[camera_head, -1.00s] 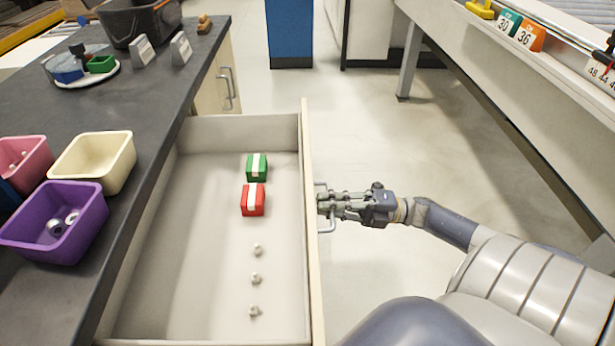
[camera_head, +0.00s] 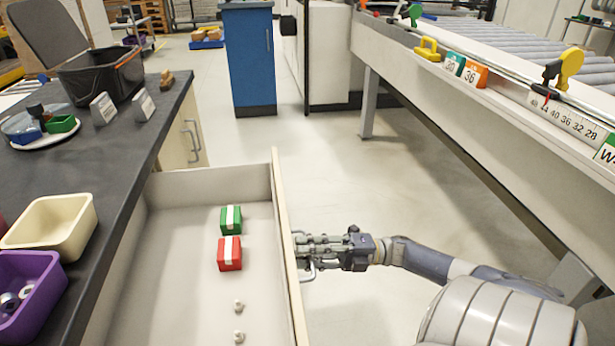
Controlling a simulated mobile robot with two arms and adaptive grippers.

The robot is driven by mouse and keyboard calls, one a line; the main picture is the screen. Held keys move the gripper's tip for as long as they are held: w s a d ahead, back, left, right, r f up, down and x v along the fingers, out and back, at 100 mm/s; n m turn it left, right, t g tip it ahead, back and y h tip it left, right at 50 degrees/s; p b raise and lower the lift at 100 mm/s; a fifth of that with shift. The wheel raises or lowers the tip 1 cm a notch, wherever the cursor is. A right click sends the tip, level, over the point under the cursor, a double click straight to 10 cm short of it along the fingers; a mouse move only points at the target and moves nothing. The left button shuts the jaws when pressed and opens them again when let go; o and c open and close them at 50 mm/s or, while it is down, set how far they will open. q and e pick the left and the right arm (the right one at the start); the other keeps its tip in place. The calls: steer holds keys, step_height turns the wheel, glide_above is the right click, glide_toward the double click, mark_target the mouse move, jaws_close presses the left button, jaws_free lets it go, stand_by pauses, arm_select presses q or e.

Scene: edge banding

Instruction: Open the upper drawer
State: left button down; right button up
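The upper drawer (camera_head: 160,290) stands pulled out from the dark-topped cabinet on the left. Inside it lie a green box (camera_head: 231,219) and a red box (camera_head: 230,254), each with a white band, and small metal pieces (camera_head: 239,306) nearer me. My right gripper (camera_head: 300,250) is at the outer side of the drawer front (camera_head: 284,240), at the metal handle (camera_head: 306,272). Its fingers reach the handle, but I cannot tell whether they are closed around it. My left gripper is not in view.
The dark countertop (camera_head: 120,160) holds a cream bin (camera_head: 52,222), a purple bin (camera_head: 28,290) and a black bin (camera_head: 100,75). A roller conveyor (camera_head: 500,50) runs along the right. Free floor (camera_head: 400,180) lies between.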

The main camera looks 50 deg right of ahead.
steer(key=v, duration=1.2)
steer(key=shift+d+r, duration=0.1)
stand_by(0.4)
